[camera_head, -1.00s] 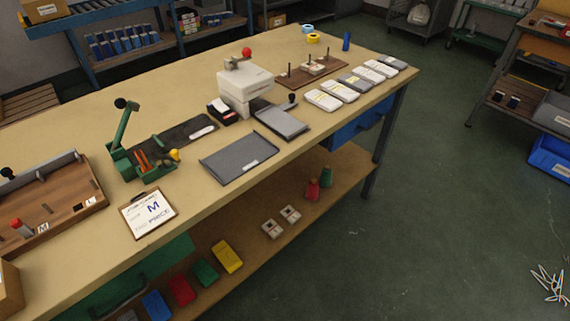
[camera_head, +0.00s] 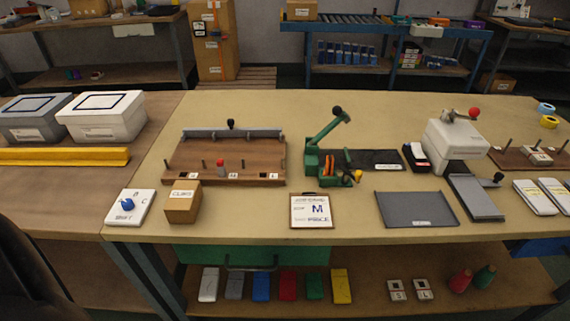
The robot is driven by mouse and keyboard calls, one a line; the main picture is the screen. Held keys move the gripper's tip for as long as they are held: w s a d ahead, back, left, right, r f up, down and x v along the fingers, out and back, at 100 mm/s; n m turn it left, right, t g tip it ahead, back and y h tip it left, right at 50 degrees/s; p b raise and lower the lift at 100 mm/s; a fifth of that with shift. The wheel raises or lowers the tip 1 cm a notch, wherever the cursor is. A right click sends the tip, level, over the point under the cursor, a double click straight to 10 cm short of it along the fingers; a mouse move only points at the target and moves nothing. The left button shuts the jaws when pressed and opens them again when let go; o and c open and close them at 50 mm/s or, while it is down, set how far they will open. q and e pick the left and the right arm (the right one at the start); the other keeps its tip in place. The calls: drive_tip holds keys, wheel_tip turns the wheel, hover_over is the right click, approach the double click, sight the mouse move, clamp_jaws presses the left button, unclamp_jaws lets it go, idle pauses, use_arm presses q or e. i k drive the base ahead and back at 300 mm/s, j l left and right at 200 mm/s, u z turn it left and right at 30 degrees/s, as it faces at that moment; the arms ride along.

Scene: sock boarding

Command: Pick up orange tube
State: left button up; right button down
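I cannot clearly make out an orange tube. Small orange pieces (camera_head: 328,165) sit in the green lever press (camera_head: 313,160) at the middle of the bench, too small to tell their shape. A flat orange item (camera_head: 402,19) lies on the blue rack at the back. A thin orange-red strip shows by the tall cardboard box (camera_head: 205,55) behind the bench; I cannot tell what it is. Neither of my grippers is in view.
The workbench (camera_head: 250,105) holds a wooden peg board (camera_head: 200,172), a small cardboard box (camera_head: 183,203), a job card (camera_head: 311,211), a grey tray (camera_head: 415,209) and a white press (camera_head: 455,140). Colored packs, including a yellow one (camera_head: 341,286), stand on the lower shelf. The bench's back strip is clear.

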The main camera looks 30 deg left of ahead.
sight(326, 173)
drive_tip(key=u, duration=0.7)
drive_tip(key=i+l+u, duration=0.15)
drive_tip(key=l, duration=0.15)
